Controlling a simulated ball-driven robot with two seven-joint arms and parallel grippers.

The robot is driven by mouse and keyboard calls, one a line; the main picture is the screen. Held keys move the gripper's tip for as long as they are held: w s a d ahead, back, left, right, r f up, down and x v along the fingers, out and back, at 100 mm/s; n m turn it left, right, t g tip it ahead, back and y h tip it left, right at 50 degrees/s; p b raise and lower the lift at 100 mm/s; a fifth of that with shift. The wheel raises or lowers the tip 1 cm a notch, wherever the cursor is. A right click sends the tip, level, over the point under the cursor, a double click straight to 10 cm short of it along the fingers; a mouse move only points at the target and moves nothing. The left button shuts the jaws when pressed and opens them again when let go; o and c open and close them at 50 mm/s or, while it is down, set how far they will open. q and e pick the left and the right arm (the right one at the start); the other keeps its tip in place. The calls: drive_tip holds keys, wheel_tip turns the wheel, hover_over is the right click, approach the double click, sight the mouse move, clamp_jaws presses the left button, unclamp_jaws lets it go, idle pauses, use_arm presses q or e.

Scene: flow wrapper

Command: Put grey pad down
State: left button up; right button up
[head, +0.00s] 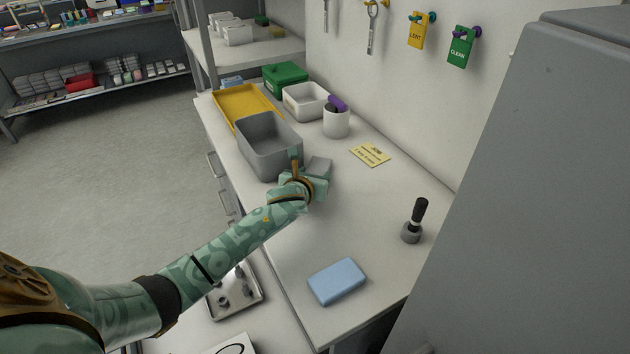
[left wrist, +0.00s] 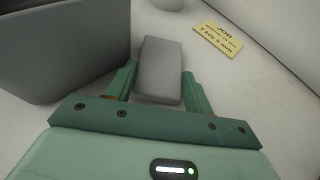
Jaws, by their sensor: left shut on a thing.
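The grey pad (left wrist: 160,70) is a flat rounded block between the two green fingers of my left gripper (left wrist: 158,88) in the left wrist view. In the head view the pad (head: 319,168) shows just beyond the left gripper (head: 307,178), over the white worktop and to the right of the grey bin. The left gripper is shut on the pad. I cannot tell whether the pad touches the worktop. My right gripper is in neither view.
The grey bin (head: 270,146) stands close left of the gripper. A yellow tray (head: 246,102), white cup (head: 336,122) and yellow job card (head: 370,155) lie farther back. A blue pad (head: 337,281) and black-handled tool (head: 415,221) are nearer. The worktop between is clear.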

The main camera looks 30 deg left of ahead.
use_arm(q)
drive_tip(key=shift+f, duration=0.2)
drive_tip(key=o, duration=0.7)
drive_tip(key=shift+c, duration=0.2)
